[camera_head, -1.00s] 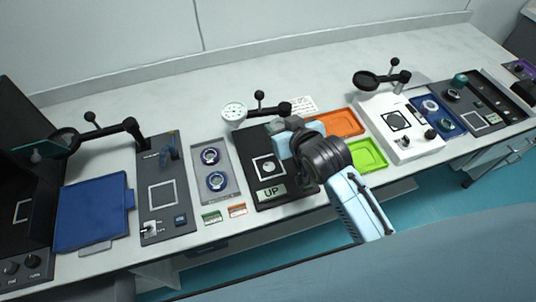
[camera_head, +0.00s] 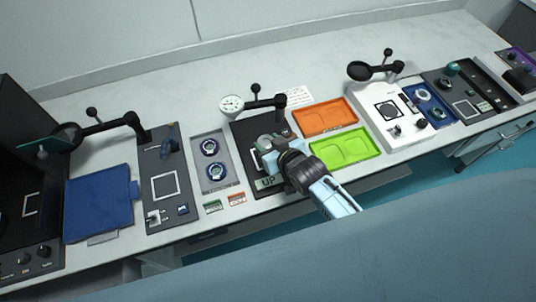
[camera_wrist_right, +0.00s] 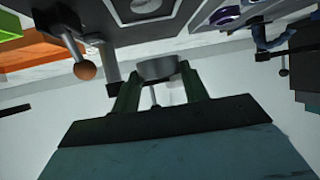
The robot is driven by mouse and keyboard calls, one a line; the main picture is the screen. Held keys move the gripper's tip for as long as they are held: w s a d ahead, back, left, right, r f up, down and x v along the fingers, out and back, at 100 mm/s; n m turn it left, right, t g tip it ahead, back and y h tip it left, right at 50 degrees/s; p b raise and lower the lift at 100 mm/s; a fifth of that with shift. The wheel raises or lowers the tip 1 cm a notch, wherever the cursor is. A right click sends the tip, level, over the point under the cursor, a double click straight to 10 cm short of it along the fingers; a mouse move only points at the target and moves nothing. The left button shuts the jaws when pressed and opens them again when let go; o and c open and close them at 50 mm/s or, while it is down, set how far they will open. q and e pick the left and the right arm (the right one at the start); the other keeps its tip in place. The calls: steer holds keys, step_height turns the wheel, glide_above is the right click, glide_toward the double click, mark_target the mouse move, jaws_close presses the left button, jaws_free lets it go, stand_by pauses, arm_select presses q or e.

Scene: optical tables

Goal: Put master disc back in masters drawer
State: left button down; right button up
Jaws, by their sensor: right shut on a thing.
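My right gripper (camera_head: 271,148) is over the black gauge station with the "UP" label (camera_head: 267,182). In the right wrist view its two dark fingers (camera_wrist_right: 160,88) are shut on a short grey round piece (camera_wrist_right: 157,68), which looks like the master disc. In the head view the gripper and wrist largely hide this piece and part of the station's white square. The wrist view shows a station square with a ring in it (camera_wrist_right: 143,8), apart from the held piece. I cannot tell which drawer is the masters drawer. My left gripper is not in view.
An orange tray (camera_head: 325,116) and a green tray (camera_head: 345,147) lie right of the station. A grey holder with two ringed pieces (camera_head: 214,186) is on its left. A dial gauge (camera_head: 232,103) stands behind. A drawer front with a handle (camera_head: 508,147) shows under the table at right.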

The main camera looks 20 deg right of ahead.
steer(key=shift+f, duration=2.85)
steer(key=shift+f+b, duration=0.2)
steer(key=shift+b, duration=0.1)
steer(key=o, duration=1.2)
steer(key=shift+o, duration=0.2)
